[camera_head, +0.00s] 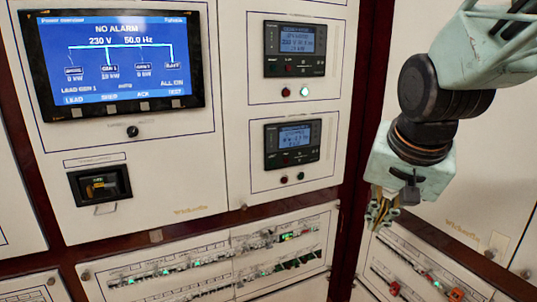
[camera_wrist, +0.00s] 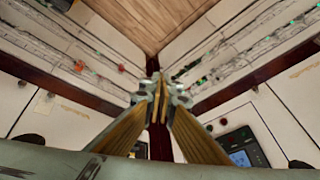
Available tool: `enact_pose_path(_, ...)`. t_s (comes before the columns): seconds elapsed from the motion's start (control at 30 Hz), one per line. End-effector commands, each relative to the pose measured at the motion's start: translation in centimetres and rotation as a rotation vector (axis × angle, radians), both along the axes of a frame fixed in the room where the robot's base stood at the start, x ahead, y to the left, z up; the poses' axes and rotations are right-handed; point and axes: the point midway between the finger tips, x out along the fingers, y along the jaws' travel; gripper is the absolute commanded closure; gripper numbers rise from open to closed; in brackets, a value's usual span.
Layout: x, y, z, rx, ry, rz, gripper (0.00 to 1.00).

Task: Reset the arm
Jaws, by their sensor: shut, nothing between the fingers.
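My arm comes in from the upper right in the head view. It has pale green links and dark joints. My gripper (camera_head: 380,215) hangs at its end with the fingers pointing down, in front of the corner between two cabinet faces. In the wrist view the two fingers of my gripper (camera_wrist: 160,95) meet near the middle of the picture. They are shut with nothing between them. The breaker rows (camera_head: 205,265) run along the lower part of the cabinet. Another set of breakers (camera_head: 425,280) with red and green parts sits on the right-hand cabinet, below my gripper.
A large screen (camera_head: 115,62) reading "NO ALARM" is at the upper left. Two small control units (camera_head: 295,48) (camera_head: 292,143) are to its right. A wooden floor (camera_wrist: 150,22) shows in the wrist view.

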Motion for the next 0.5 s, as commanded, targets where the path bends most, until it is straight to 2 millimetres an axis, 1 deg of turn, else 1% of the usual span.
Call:
enact_pose_path(0.03,-1.1,0.1,0.4,-0.005,0.003,0.014,1.00)
enact_pose_path(0.5,-10.2,0.9,2.2,-0.062,0.050,0.166,1.00)
